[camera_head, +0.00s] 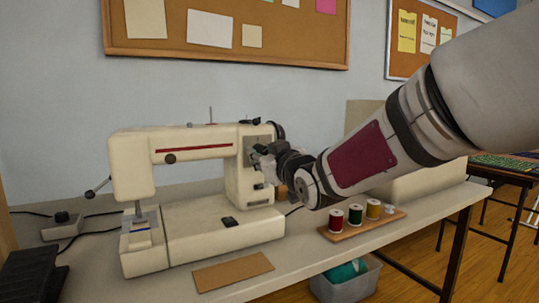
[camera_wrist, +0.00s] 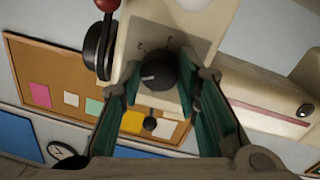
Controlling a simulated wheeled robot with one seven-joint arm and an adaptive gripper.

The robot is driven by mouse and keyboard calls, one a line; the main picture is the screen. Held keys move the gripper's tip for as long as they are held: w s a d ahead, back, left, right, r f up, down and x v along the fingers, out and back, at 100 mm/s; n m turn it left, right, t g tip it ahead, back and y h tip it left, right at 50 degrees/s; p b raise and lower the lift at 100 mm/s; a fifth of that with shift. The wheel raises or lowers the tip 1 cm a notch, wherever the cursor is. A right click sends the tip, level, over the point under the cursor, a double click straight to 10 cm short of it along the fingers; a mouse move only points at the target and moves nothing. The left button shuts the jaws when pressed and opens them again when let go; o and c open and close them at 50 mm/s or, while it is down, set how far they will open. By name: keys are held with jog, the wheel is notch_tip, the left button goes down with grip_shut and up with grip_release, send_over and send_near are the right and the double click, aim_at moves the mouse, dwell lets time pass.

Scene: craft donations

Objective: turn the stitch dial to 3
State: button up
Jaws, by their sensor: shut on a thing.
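The cream sewing machine (camera_head: 190,238) stands on the table, with a red stripe along its arm. A light pointer mark on the dial points left in that view. The marks on the plate are too small to read. My gripper (camera_wrist: 160,84) is shut on the dial, with one green-padded finger on each side. In the head view my gripper (camera_head: 262,161) is at the machine's right-hand column and hides the dial.
A wooden tray (camera_head: 347,232) with several thread spools stands under my arm. Brown cardboard (camera_head: 232,271) lies in front of the machine.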

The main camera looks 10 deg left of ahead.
jog(key=m+p, duration=0.1)
jog(key=m, duration=0.2)
jog(key=shift+r, duration=0.1)
jog(key=m+p, duration=0.1)
jog(key=m, duration=0.3)
jog(key=shift+g+p, duration=0.3)
jog(key=shift+p, duration=0.05)
jog(key=m+p, duration=0.2)
jog(key=m, duration=0.1)
jog(key=shift+r, duration=0.1)
jog(key=m+p, duration=0.3)
jog(key=shift+d+m+g, duration=0.1)
jog(key=shift+m+g, duration=0.2)
jog(key=shift+m, duration=0.1)
jog(key=m+p, duration=0.5)
jog(key=shift+y, duration=0.4)
jog(key=shift+m+p, duration=1.5)
jog(key=shift+m, duration=0.2)
